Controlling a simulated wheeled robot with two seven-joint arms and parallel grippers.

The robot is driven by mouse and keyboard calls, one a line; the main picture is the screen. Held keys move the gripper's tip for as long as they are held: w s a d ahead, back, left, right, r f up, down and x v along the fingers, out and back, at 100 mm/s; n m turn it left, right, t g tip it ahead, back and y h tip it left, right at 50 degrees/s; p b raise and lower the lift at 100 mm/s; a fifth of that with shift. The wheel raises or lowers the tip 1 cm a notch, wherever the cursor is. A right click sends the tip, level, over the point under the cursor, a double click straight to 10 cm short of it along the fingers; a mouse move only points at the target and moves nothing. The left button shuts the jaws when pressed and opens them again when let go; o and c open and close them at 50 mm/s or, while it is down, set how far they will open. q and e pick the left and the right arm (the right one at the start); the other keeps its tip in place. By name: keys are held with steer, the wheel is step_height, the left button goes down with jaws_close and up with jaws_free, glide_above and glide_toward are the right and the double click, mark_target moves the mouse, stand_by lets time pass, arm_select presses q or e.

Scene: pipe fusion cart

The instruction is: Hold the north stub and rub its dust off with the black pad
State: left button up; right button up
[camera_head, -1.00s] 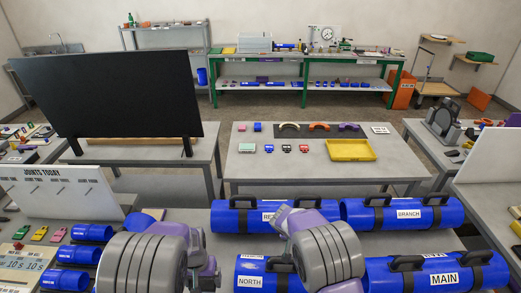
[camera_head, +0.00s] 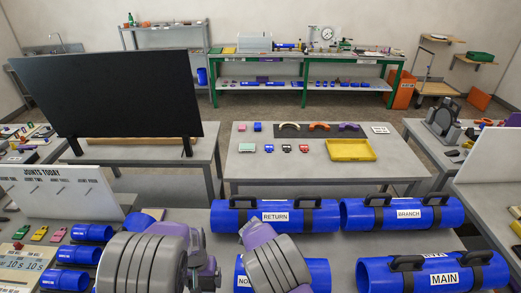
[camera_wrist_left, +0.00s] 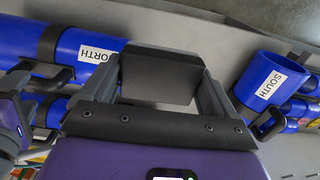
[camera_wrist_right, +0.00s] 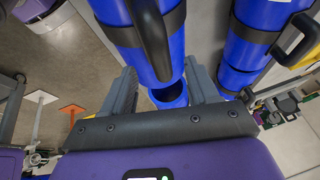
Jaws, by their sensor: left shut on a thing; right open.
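The north stub is a blue pipe piece with a NORTH label (camera_wrist_left: 98,55). In the head view its blue end (camera_head: 318,272) shows at the front, partly behind my right arm, with the label cut to "NO". My left gripper (camera_wrist_left: 160,72) is shut on the black pad (camera_wrist_left: 155,85). The pad overlaps the labelled end of the stub in the left wrist view; I cannot tell if they touch. My right gripper (camera_wrist_right: 160,68) is open and empty. A blue open pipe end (camera_wrist_right: 170,95) shows between its fingers. In the head view, both sets of fingertips are hidden behind my wrists.
Pipes labelled RETURN (camera_head: 275,217), BRANCH (camera_head: 405,213) and MAIN (camera_head: 440,278) lie close by, with raised black handles. A dark screen (camera_head: 110,95) stands at the back left.

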steer(key=shift+x, duration=3.7)
steer(key=shift+c, duration=0.2)
jaws_close()
steer(key=shift+s+f, duration=0.1)
steer(key=shift+f, duration=0.05)
